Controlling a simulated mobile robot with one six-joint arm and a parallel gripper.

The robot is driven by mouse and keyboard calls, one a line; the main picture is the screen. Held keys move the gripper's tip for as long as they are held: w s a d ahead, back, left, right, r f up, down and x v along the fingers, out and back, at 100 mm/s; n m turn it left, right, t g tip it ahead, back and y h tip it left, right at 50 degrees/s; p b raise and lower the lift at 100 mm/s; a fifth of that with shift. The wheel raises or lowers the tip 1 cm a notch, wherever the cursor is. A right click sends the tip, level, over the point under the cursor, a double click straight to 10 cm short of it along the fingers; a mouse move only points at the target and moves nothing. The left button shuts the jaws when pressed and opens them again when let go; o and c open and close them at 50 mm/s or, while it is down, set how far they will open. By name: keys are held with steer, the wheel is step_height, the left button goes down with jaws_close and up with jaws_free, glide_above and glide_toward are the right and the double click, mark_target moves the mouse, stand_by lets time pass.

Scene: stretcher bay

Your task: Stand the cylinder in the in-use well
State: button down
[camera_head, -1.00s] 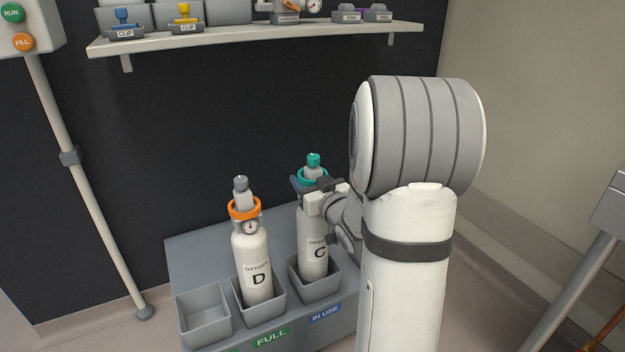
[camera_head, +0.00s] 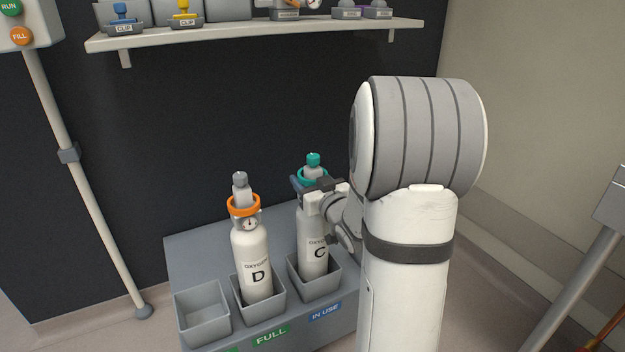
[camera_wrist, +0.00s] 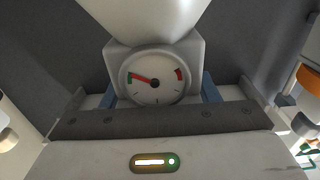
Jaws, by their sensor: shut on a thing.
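The oxygen cylinder C (camera_head: 313,245) is white with a teal collar and cap. It stands upright in the well (camera_head: 315,285) above the blue IN USE label (camera_head: 325,312). My gripper (camera_head: 312,196) is shut on its neck, just below the teal collar.
Oxygen cylinder D (camera_head: 252,255), with an orange collar, stands to the left in the well above the green FULL label (camera_head: 271,336). An empty well (camera_head: 203,312) is left of it. A shelf (camera_head: 260,38) with clips hangs above. A pole (camera_head: 97,210) stands at the left.

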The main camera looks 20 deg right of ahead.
steer(key=shift+r, duration=0.2)
steer(key=c, duration=0.8)
jaws_free()
steer(key=shift+c, duration=0.2)
steer(key=o, duration=0.4)
steer(key=shift+f, duration=0.1)
steer(key=shift+o, duration=0.3)
steer(key=shift+f, duration=0.25)
steer(key=o, duration=0.4)
steer(key=shift+r, duration=0.1)
steer(key=shift+s, duration=0.1)
steer(key=shift+s+d+r, duration=0.1)
steer(key=shift+s+r, duration=0.05)
steer(key=shift+s, duration=1.1)
steer(key=shift+s+a+r, duration=0.1)
steer(key=shift+s+r, duration=0.1)
steer(key=shift+s, duration=1)
steer(key=shift+s+d+r, duration=0.1)
steer(key=shift+s+r, duration=0.05)
steer(key=shift+s, duration=1.1)
steer(key=shift+r, duration=0.1)
